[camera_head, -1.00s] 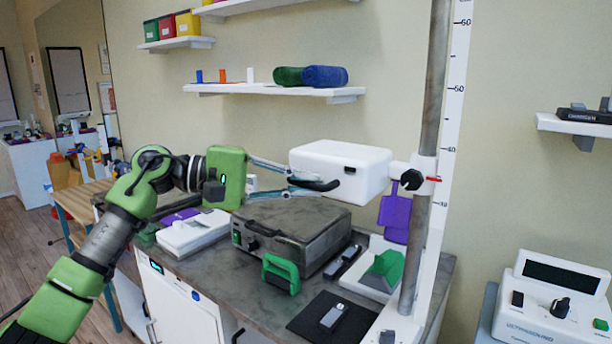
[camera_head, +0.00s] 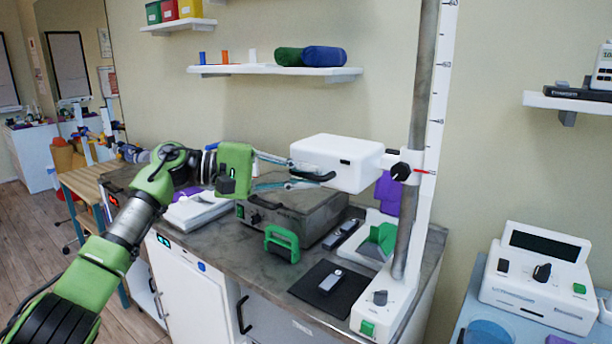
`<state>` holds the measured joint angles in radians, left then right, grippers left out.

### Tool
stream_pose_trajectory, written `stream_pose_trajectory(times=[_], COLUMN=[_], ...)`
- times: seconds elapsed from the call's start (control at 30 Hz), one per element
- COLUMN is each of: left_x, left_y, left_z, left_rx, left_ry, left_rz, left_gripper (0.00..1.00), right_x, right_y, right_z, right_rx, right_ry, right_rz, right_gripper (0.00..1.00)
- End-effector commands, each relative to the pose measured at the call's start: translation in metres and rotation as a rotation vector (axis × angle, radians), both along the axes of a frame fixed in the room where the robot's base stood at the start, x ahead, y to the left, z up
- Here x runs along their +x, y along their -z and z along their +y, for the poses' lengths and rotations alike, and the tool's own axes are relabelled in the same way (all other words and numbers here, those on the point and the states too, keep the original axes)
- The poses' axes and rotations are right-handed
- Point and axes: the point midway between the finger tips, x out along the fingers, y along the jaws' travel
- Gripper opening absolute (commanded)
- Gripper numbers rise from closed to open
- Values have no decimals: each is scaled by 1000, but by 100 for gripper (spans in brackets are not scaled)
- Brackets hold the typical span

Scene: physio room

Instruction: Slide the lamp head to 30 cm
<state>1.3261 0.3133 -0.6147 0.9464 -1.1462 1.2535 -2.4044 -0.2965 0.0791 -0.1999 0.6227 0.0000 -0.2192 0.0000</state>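The white lamp head (camera_head: 337,162) is a box on a collar on the upright grey pole (camera_head: 424,90). A black clamp knob (camera_head: 401,172) sits on the collar. A red pointer (camera_head: 423,172) crosses the white scale (camera_head: 436,95) about one numbered step below the 40 mark, near 30; the numeral there is not readable. A dark handle (camera_head: 314,176) juts from the lamp head's left side. My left gripper (camera_head: 303,175) is at this handle, one finger above and one below it. Whether the fingers press on it is not clear. My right gripper is not in view.
Below the lamp head, a grey case (camera_head: 295,222) with a green handle stands on the counter (camera_head: 205,240). A black mat (camera_head: 308,280) carries a small grey device. White papers or a device (camera_head: 192,211) lie under my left arm. A white ultrasound unit (camera_head: 535,290) stands at right.

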Motion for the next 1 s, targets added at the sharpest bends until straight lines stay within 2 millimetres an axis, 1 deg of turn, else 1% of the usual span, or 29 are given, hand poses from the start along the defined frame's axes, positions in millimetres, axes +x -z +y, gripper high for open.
stream_pose_trajectory(times=[0.03, 0.07, 0.33, 0.47, 0.57, 0.8, 0.9, 1.0], left_x=[-1, -1, 0, -1, -2, -9, -12, -14], left_y=[8, 8, 4, 3, 1, -6, -9, -11], left_z=[-1, -1, 0, 6, 20, 70, 89, 104], left_rx=[11, 11, 5, 5, 5, 6, 5, 7], left_ry=[4, 4, 1, -1, -2, -3, -2, -1], left_rz=[8, 8, 4, 4, 4, 6, 6, 5], left_gripper=[24, 26, 26, 26, 26, 26, 26, 26], right_x=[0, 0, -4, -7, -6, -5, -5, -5], right_y=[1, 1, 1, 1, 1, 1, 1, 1], right_z=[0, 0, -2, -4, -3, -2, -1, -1], right_rx=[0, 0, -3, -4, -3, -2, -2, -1], right_ry=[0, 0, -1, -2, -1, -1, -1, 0], right_rz=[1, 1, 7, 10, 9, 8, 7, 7], right_gripper=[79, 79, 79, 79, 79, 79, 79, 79])
